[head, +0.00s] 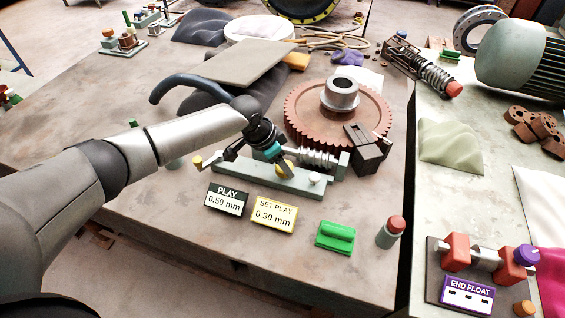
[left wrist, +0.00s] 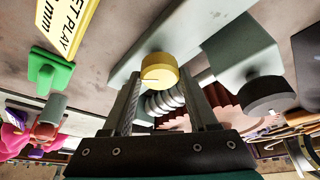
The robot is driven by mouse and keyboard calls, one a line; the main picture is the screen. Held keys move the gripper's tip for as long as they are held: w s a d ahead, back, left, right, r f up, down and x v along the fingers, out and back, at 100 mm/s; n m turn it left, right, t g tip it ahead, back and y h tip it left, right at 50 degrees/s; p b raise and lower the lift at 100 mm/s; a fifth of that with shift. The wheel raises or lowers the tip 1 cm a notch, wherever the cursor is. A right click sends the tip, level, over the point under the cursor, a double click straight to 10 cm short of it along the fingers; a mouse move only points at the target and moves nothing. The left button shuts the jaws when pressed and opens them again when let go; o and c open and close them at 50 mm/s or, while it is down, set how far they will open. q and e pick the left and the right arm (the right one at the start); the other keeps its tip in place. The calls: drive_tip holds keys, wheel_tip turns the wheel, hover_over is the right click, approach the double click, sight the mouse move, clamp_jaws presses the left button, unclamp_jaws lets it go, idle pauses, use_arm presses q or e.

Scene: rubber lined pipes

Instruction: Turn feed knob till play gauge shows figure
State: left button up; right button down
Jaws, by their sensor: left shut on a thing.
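The yellow feed knob (head: 287,165) sits on the grey-green fixture bar (head: 255,183) in front of a worm and a large rust-red gear (head: 300,127). My left gripper (head: 280,163) is shut on this knob. In the left wrist view the knob (left wrist: 159,68) shows between the two fingers. The dark PLAY gauge (head: 227,198) reads 0.50 mm. The yellow SET PLAY card (head: 274,213) reads 0.30 mm. My right gripper is not in view.
A green block (head: 335,237) and a red-topped cylinder (head: 390,231) stand right of the cards. A dark block (head: 368,150) stands at the worm's right end. Another bench with an END FLOAT fixture (head: 466,294) is at right. The front left tabletop is clear.

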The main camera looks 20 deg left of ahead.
use_arm(q)
drive_tip(key=m+b, duration=0.1)
drive_tip(key=m, duration=0.1)
drive_tip(key=m+g+h+b, duration=0.1)
drive_tip(key=m+b, duration=0.1)
drive_tip(key=m, duration=0.1)
drive_tip(key=shift+w+f+g+b, duration=0.1)
drive_tip(key=shift+f+g+b, duration=0.05)
drive_tip(key=shift+g+b, duration=0.15)
drive_tip(key=m+g+b, duration=0.1)
drive_tip(key=m+b, duration=0.1)
drive_tip(key=m+g+b, duration=0.1)
drive_tip(key=m+b, duration=0.1)
drive_tip(key=shift+w+m+h, duration=0.1)
drive_tip(key=shift+m+h, duration=0.2)
drive_tip(key=shift+m+b, duration=0.6)
drive_tip(key=shift+m, duration=0.2)
drive_tip(key=shift+g, duration=0.3)
drive_tip(key=o, duration=1.4)
drive_tip(key=shift+c, duration=0.2)
drive_tip(key=shift+a+r, duration=0.1)
drive_tip(key=shift+r, duration=0.15)
